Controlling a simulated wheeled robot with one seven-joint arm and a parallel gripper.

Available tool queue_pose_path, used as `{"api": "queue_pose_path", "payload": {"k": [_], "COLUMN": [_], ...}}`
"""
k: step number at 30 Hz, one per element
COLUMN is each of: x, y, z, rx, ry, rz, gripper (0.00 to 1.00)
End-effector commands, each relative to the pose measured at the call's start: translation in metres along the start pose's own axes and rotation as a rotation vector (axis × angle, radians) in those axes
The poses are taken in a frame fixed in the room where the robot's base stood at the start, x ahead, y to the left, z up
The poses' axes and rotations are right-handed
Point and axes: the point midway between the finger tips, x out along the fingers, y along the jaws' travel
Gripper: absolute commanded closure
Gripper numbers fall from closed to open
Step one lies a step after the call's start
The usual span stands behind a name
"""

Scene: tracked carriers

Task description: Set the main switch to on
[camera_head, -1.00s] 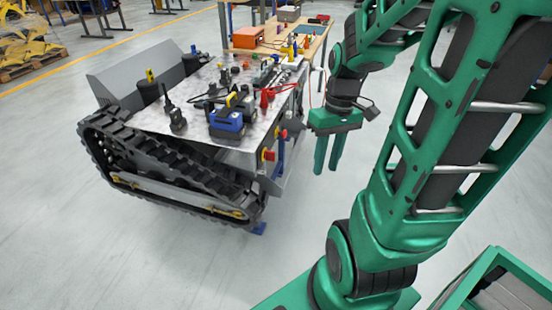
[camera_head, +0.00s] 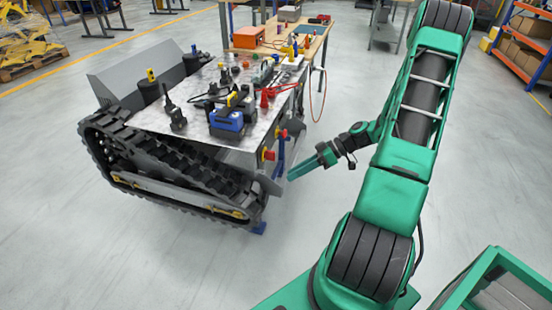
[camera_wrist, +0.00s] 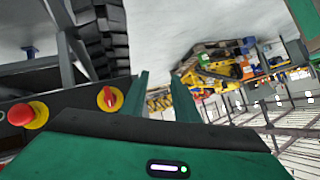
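The carrier's dark end panel (camera_wrist: 50,100) shows at the left of the wrist view. On it is a red rotary knob on a yellow round plate, the main switch by its look (camera_wrist: 110,98). A red mushroom button on yellow (camera_wrist: 22,114) sits farther left. In the head view a red-and-yellow control (camera_head: 268,155) shows on the carrier's end; which of the two it is, I cannot tell. My gripper (camera_head: 291,177) is beside this end, fingers pointing left. In the wrist view its fingers (camera_wrist: 160,78) are apart and empty, to the right of the knob and not visibly touching it.
The tracked carrier (camera_head: 165,165) has tools and a blue-and-black unit (camera_head: 227,122) on its metal top. A workbench (camera_head: 318,40) with an orange box (camera_head: 252,37) stands behind. A red cable hangs at its right. The floor (camera_head: 290,235) in front is clear.

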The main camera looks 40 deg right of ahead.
Motion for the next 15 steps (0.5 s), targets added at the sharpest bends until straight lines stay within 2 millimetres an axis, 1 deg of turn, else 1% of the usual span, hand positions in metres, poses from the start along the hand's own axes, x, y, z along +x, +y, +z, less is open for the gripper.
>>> {"api": "queue_pose_path", "payload": {"k": [1, 5, 9, 15], "x": [0.002, 0.001, -0.008, -0.025], "y": [0.009, 0.03, 0.05, 0.07], "z": [0.004, 0.005, 0.006, 0.009], "rx": [-0.023, -0.119, -0.211, -0.299], "ry": [0.07, 0.251, 0.434, 0.61], "rz": [0.005, 0.046, 0.126, 0.245], "gripper": [0.72, 0.72, 0.72, 0.72]}}
